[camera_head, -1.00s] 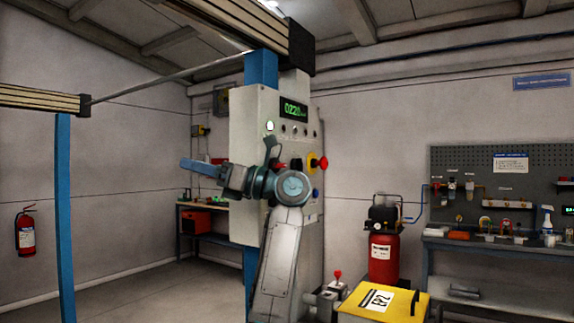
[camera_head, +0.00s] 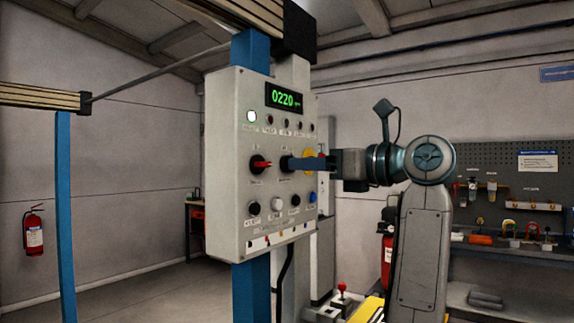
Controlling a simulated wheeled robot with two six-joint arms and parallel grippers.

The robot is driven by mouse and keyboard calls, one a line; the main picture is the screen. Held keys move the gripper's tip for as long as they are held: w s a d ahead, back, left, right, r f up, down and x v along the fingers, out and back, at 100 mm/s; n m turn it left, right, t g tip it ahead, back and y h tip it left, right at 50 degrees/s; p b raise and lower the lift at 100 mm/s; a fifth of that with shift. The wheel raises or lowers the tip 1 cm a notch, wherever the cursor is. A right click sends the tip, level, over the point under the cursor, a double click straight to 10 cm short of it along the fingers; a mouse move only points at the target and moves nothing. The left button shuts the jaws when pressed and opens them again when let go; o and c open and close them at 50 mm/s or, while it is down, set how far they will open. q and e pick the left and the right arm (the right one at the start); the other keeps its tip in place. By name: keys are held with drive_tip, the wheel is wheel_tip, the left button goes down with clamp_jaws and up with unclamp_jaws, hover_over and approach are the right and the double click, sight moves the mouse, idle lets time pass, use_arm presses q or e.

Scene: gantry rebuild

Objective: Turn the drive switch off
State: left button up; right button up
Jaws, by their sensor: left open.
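The grey control panel (camera_head: 225,170) hangs on the blue post and faces me at an angle. It carries a rotary switch with a red pointer (camera_head: 261,163), turned toward the right. A second dark rotary switch (camera_head: 284,164) sits to its right. The labels are too small to read, so I cannot tell which is the drive switch. My left gripper (camera_head: 296,163) reaches in from the right, its blue finger pointing left at the second switch and partly covering it. It is open and holds nothing. I cannot tell whether it touches the switch. My right gripper is not in view.
A green display (camera_head: 286,98) reads 0220 above a lit white lamp (camera_head: 251,116). Several buttons (camera_head: 277,204) sit below. A workbench (camera_head: 515,255) stands at the right; the floor at left is clear.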

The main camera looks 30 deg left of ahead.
sight(261, 164)
use_arm(q)
drive_tip(key=a+p, duration=0.3)
drive_tip(key=a, duration=0.7)
drive_tip(key=shift+w+r, duration=0.2)
drive_tip(key=shift+w, duration=0.05)
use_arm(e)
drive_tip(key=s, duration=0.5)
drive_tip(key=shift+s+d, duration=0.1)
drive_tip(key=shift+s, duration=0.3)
use_arm(q)
drive_tip(key=shift+a, duration=0.1)
drive_tip(key=shift+w, duration=0.1)
drive_tip(key=shift+c, duration=0.9)
drive_tip(key=c, duration=0.8)
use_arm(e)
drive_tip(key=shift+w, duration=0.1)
